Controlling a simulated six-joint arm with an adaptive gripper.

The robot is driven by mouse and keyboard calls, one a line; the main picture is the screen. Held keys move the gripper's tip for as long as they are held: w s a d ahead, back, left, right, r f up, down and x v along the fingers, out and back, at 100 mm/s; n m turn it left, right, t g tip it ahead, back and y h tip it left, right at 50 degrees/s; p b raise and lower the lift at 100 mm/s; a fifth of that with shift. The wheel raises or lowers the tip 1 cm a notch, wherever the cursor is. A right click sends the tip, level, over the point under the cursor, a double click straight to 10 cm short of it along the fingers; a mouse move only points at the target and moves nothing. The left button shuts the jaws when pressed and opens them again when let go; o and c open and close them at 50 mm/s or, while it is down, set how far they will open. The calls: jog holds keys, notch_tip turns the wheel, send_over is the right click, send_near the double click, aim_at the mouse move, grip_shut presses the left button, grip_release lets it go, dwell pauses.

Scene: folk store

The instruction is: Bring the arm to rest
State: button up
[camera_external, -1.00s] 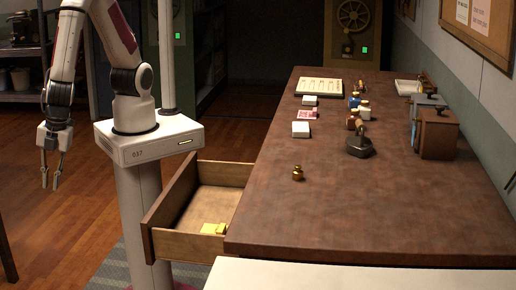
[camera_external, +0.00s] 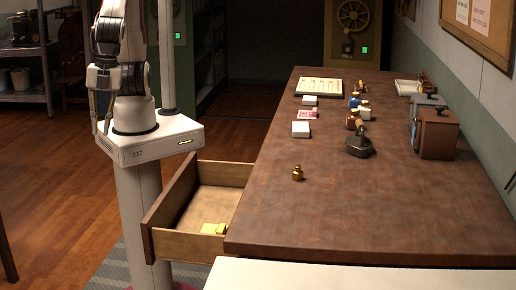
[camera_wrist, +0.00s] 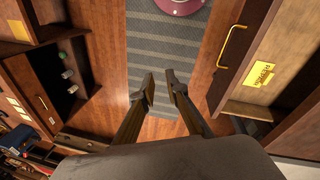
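My gripper (camera_external: 101,112) hangs beside my own base, in front of the column, at the upper left of the external view. In the wrist view my gripper (camera_wrist: 160,78) shows two fingers apart with nothing between them. Below them are the wood floor and a striped grey mat (camera_wrist: 168,50). The gripper is clear of the table and the open drawer.
A brown table (camera_external: 370,215) holds a brass weight (camera_external: 298,173), a dark stamp-like tool (camera_external: 359,146), white boxes (camera_external: 300,129) and brown boxes (camera_external: 438,135). An open drawer (camera_external: 165,205) juts out at the left, with a yellow item (camera_external: 213,228) inside.

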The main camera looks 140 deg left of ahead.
jog(key=a+r+n+t+y, duration=0.1)
jog(key=a+r+n+t, duration=0.1)
jog(key=a+r, duration=0.4)
jog(key=w+a+r+n+t+y, duration=0.1)
jog(key=a+r+n+t, duration=0.2)
jog(key=a, duration=0.9)
notch_tip(320, 180, up, 3)
jog(key=shift+w+a+r+t, duration=0.1)
jog(key=shift+w+a+t, duration=0.2)
jog(key=shift+t, duration=0.2)
